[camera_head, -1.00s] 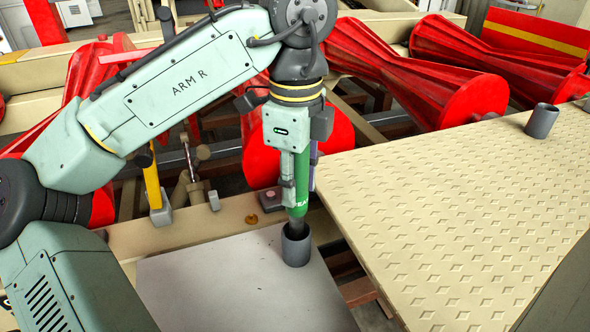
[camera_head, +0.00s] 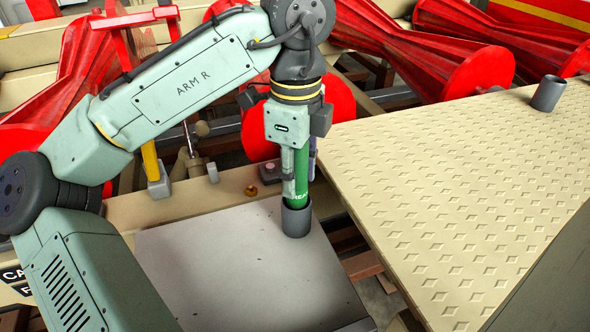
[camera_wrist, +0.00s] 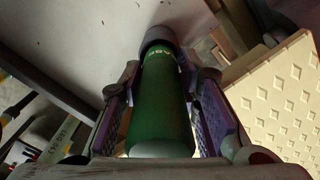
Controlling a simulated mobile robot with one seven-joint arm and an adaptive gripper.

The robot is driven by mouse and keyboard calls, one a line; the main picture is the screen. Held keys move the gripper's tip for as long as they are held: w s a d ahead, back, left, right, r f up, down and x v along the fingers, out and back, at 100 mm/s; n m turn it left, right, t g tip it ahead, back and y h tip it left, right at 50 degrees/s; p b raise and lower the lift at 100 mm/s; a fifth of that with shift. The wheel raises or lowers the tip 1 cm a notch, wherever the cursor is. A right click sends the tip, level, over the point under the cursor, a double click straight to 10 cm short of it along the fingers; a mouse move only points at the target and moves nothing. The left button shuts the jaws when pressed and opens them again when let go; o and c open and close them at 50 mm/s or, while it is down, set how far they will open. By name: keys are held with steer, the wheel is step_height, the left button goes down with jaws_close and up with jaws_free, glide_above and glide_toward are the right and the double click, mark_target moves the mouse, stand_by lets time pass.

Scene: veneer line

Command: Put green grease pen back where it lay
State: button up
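The green grease pen (camera_head: 301,185) stands upright with its lower end inside a dark grey cup (camera_head: 296,221). The cup stands on the grey plate (camera_head: 229,264). My gripper (camera_head: 300,180) is above the cup, its fingers on both sides of the pen, shut on it. In the wrist view the pen (camera_wrist: 161,112) runs between the purple finger pads, its far end in the cup (camera_wrist: 159,37). The pen's tip is hidden inside the cup.
A second grey cup (camera_head: 547,93) stands on the cream diamond-patterned plate (camera_head: 463,187) at the right. Red ribbed rollers (camera_head: 395,45) lie behind. A yellow-handled lever (camera_head: 153,171) and a small brass knob (camera_head: 251,191) are left of the gripper.

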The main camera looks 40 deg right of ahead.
steer(key=o, duration=0.5)
step_height(320, 180, up, 12)
stand_by(0.6)
stand_by(0.4)
